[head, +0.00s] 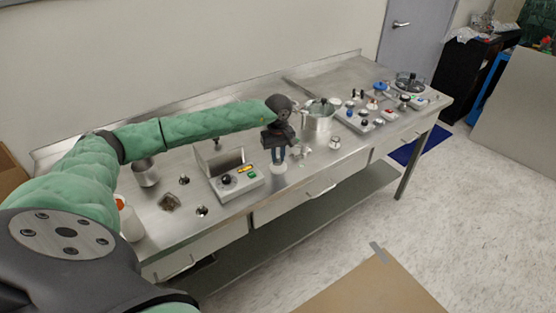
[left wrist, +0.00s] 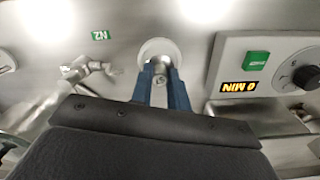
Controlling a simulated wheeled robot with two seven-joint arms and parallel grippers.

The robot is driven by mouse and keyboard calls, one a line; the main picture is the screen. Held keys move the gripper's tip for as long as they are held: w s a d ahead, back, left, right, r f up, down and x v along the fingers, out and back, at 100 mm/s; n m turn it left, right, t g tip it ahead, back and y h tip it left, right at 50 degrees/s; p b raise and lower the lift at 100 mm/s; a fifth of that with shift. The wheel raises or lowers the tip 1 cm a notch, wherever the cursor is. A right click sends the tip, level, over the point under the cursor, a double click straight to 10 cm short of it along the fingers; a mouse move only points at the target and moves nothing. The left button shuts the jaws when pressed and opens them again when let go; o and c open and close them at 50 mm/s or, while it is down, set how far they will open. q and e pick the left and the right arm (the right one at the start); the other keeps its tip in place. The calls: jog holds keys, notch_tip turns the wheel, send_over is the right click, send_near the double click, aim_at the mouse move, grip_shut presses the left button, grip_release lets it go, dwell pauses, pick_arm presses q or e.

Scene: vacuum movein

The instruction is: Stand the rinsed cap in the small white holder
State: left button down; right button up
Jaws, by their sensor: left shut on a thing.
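My left gripper (head: 279,159) reaches down over the front part of the steel bench, its blue fingers pointing downward. In the left wrist view its fingertips (left wrist: 161,68) are close together on a small grey metallic piece, the cap (left wrist: 160,67), mostly hidden between them. The small round white holder (head: 279,169) is on the bench right at the fingertips. It also shows in the left wrist view (left wrist: 158,47), just beyond and partly behind the fingers. I cannot tell whether the cap touches the holder or sits in it. My right gripper is out of view.
A control box (head: 237,183) with a lit display stands close to the left of the gripper. A metal fitting (left wrist: 88,70) is on the other side. A pot (head: 319,115), a small jar (head: 335,142) and a metal cup (head: 146,173) stand on the bench.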

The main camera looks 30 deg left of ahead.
pick_arm(q)
jog(key=shift+f, duration=0.95)
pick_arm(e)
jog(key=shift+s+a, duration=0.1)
pick_arm(q)
jog(key=shift+f, duration=0.1)
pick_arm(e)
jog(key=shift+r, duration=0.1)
pick_arm(q)
jog(key=c, duration=1.3)
grip_release()
jog(key=shift+c, duration=0.2)
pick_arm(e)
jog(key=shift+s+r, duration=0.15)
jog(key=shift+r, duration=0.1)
pick_arm(q)
jog(key=shift+r, duration=0.2)
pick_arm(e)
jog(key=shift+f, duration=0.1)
